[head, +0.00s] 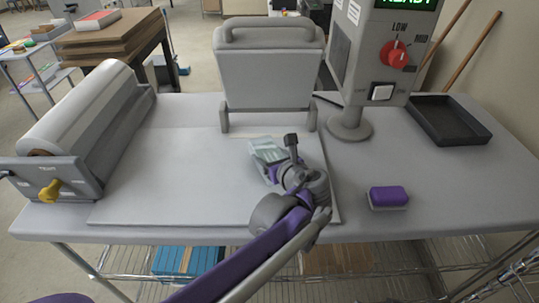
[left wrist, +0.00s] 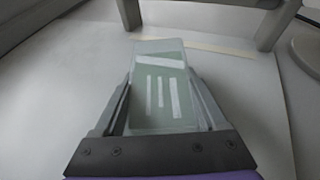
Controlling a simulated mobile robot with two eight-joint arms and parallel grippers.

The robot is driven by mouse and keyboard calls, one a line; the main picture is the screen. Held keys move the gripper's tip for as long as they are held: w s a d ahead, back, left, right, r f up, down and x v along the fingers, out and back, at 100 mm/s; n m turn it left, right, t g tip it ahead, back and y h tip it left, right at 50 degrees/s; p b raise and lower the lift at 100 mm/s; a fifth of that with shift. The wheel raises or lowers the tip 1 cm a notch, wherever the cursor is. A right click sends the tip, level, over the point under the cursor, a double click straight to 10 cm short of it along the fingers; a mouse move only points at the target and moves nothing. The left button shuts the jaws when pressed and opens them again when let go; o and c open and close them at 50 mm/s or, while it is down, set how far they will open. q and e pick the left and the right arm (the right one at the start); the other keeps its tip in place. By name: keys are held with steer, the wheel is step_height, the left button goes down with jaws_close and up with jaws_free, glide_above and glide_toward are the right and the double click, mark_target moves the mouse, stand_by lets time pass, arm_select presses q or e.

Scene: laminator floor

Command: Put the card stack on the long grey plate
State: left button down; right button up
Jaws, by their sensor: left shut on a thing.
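The card stack (head: 266,152) is a small pale green block with white stripes on its face. My left gripper (head: 270,165) is shut on it, with one finger along each side in the left wrist view, where the stack (left wrist: 160,88) sticks out beyond the fingertips. The gripper is over the wide, flat light grey plate (head: 170,180) on the table, in front of the upright grey panel. I cannot tell whether the stack touches the plate or hangs just above it. My right gripper is not in view.
A grey roller machine (head: 85,120) with a yellow knob stands at left. An upright grey panel (head: 268,70) stands behind the stack. The control box (head: 385,60), black tray (head: 450,120) and purple block (head: 388,196) are at right. The plate's left part is clear.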

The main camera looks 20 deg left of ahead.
arm_select(q)
steer(key=shift+f, duration=0.2)
jaws_free()
steer(key=shift+d, duration=0.1)
steer(key=v, duration=1)
steer(key=shift+s+d+r+b, duration=0.1)
steer(key=shift+s+r+b, duration=0.1)
steer(key=shift+s+b, duration=0.15)
